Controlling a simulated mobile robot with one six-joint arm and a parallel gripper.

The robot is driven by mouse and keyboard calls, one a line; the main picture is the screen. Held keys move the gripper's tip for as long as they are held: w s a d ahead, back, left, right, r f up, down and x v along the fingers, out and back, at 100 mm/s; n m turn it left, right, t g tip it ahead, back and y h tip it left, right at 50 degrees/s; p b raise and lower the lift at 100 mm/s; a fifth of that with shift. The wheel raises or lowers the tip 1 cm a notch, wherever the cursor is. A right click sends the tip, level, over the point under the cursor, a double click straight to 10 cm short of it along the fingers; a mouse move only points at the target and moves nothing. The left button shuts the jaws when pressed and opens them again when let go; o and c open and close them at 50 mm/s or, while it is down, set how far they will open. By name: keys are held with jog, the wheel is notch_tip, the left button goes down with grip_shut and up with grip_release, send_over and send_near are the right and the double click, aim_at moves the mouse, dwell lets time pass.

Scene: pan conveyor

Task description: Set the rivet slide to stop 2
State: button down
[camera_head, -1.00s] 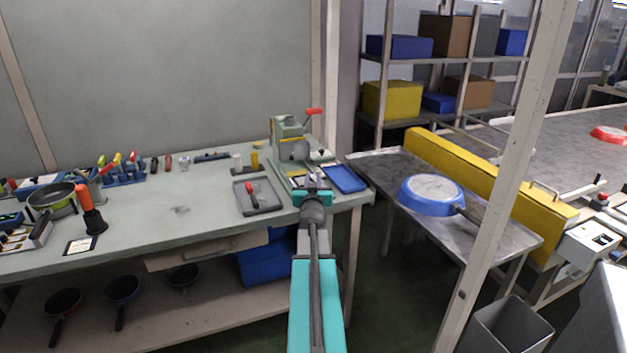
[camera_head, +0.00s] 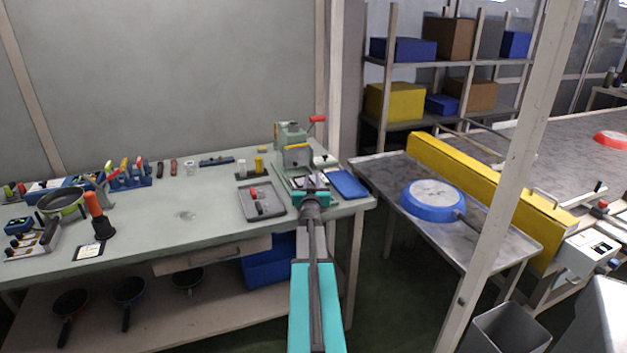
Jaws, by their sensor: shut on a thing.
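The green-grey rivet machine (camera_head: 289,134) with a red-handled lever (camera_head: 317,119) stands at the right end of the workbench. My gripper (camera_head: 313,181) is at the front of the machine's base, seen from behind. Its jaws are shut on a small part there, which looks like the rivet slide. The gripper hides most of that part, and the stop marks cannot be read.
A blue tray (camera_head: 348,184) lies close to the right of my gripper. A grey tray (camera_head: 262,213) with red-handled items lies to the left. A steel table (camera_head: 402,172) holds an upturned blue pan (camera_head: 433,199). A post (camera_head: 500,190) stands in front.

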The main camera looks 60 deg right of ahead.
jog(key=c, duration=1.6)
grip_release()
jog(key=shift+s+a, duration=0.1)
jog(key=shift+b+v, duration=0.5)
jog(key=shift+v, duration=6.25)
